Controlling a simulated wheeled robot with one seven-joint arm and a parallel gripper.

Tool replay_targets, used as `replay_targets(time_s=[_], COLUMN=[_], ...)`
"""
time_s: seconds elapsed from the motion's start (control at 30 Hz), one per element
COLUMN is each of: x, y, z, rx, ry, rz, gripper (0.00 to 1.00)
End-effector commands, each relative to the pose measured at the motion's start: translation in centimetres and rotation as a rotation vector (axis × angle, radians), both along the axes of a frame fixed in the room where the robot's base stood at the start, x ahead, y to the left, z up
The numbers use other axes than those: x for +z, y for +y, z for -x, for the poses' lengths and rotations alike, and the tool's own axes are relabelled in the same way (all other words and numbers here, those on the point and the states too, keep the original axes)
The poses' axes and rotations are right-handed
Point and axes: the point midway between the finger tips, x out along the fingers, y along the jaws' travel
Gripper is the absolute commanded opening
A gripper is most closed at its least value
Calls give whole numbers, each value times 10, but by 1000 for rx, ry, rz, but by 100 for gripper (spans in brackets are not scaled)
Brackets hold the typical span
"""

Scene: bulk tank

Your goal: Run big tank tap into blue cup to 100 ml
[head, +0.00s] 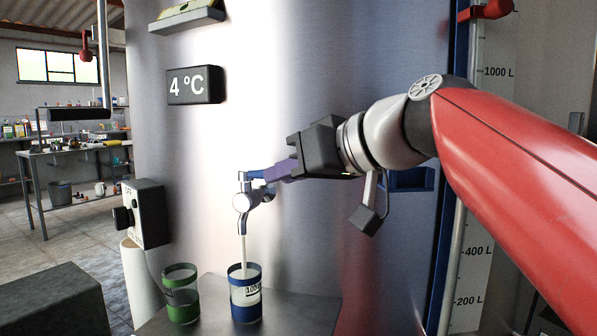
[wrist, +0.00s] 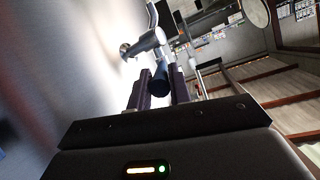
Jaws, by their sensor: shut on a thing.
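The big steel tank (head: 300,90) fills the middle of the head view. Its chrome tap (head: 243,200) sticks out at the lower front, and it also shows in the wrist view (wrist: 147,42). My gripper (head: 268,174) is shut on the tap's blue handle (wrist: 160,76). A white stream falls from the spout into the blue cup (head: 236,270), which stands upright below it on a steel shelf (head: 290,305). The cup has a clear band with a mark label partly readable as 100. White liquid shows in the band; its exact level against the mark is hard to tell.
A green cup (head: 180,300) stands just left of the blue cup. A grey control box with a black knob (head: 142,213) is further left. A level scale (head: 480,270) runs down the right. A dark block (head: 55,300) is at front left, a workbench (head: 75,150) behind.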

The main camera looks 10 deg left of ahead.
Motion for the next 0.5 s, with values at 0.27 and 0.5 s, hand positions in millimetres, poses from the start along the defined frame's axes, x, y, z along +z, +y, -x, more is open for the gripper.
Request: replay_targets(time_s=[0.27, 0.5], x=[0, -1], y=[0, -8], z=[-1, -19], rx=[7, 189], ry=[1, 5], rz=[0, -1], gripper=[0, 0])
